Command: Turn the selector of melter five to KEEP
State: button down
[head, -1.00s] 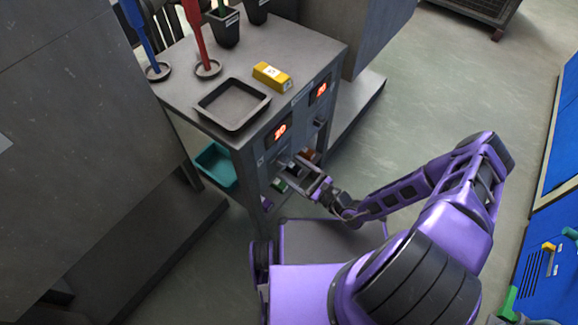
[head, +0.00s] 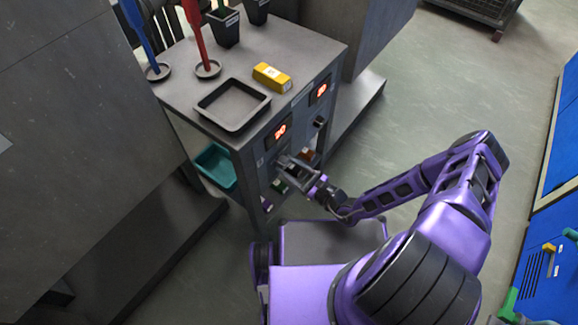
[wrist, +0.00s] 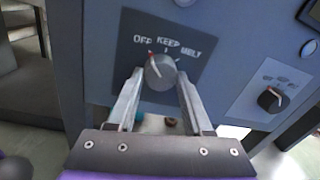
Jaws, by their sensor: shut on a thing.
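The selector (wrist: 160,72) is a round grey knob on a dark plate marked OFF, KEEP and MELT in the wrist view. Its red pointer mark leans up and left, toward OFF and left of KEEP. My gripper (wrist: 160,80) is shut on the knob, one finger on each side. In the head view my gripper (head: 287,163) is at the front of the grey melter cabinet (head: 244,165), below a lit red display (head: 280,131); it hides the selector there. No melter number is readable.
A second small knob (wrist: 270,99) sits to the right on the panel. A black tray (head: 232,127) and a yellow block (head: 272,76) lie on the cabinet top. A teal bin (head: 216,165) is at its left side. The floor to the right is open.

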jog(key=m, duration=0.4)
jog(key=shift+r+m+p, duration=0.1)
jog(key=shift+m+p, duration=0.2)
jog(key=shift+p, duration=0.05)
jog(key=shift+s+m+g, duration=0.1)
jog(key=shift+m+g, duration=0.2)
jog(key=shift+m, duration=1.7)
jog(key=shift+c, duration=1.6)
grip_release()
